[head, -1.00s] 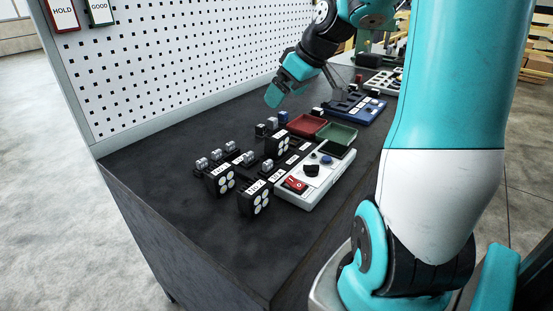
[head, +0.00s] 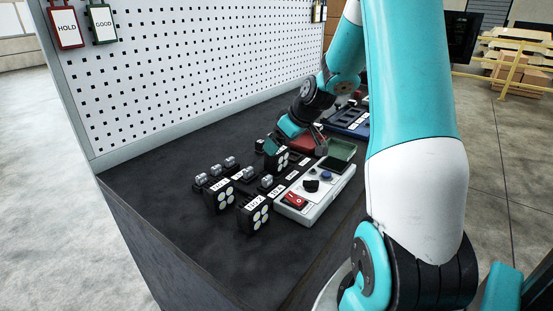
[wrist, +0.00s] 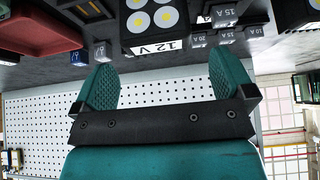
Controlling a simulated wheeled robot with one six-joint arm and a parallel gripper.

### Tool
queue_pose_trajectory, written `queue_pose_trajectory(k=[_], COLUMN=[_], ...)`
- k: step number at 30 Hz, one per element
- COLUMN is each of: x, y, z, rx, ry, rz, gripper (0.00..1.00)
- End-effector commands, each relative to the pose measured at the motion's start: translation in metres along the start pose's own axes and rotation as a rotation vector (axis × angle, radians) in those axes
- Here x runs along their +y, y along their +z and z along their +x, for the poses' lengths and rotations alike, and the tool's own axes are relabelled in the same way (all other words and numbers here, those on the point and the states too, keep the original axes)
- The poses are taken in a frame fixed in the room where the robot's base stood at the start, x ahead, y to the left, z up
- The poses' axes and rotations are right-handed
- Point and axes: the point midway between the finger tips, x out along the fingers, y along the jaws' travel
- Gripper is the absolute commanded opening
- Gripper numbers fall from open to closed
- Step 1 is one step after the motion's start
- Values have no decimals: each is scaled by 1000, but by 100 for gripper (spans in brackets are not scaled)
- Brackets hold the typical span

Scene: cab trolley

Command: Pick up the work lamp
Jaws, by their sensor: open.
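Three similar black square lamps with round pale lenses stand at the front of the table in the head view: a left one (head: 221,197), a front one (head: 256,215) and a rear one (head: 280,160). Which is the work lamp, I cannot tell. My gripper (head: 296,142) is open and empty just behind the rear lamp, partly hiding it. In the wrist view a lamp marked 12 V (wrist: 152,20) lies ahead of my gripper (wrist: 162,70), roughly between the lines of the two fingers and apart from them.
A grey control box (head: 325,190) with a red switch sits to the right of the lamps. Small labelled blocks (wrist: 225,12) flank the 12 V lamp. Red (wrist: 40,28) and green (head: 342,150) trays are behind. A pegboard (head: 190,70) lines the left side. The table's front left is bare.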

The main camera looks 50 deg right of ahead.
Motion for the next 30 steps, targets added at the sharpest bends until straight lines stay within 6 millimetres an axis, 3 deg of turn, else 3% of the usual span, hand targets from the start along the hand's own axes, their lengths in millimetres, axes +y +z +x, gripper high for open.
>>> queue_pose_trajectory(k=[9, 17, 26, 30], x=[1, 2, 2, 2], y=[4, 4, 4, 4], z=[43, 47, 46, 46], rx=[-3, -1, 0, 0], ry=[-3, 0, 0, 0], rz=[0, 0, 0, 0], gripper=[100, 100, 35, 35])
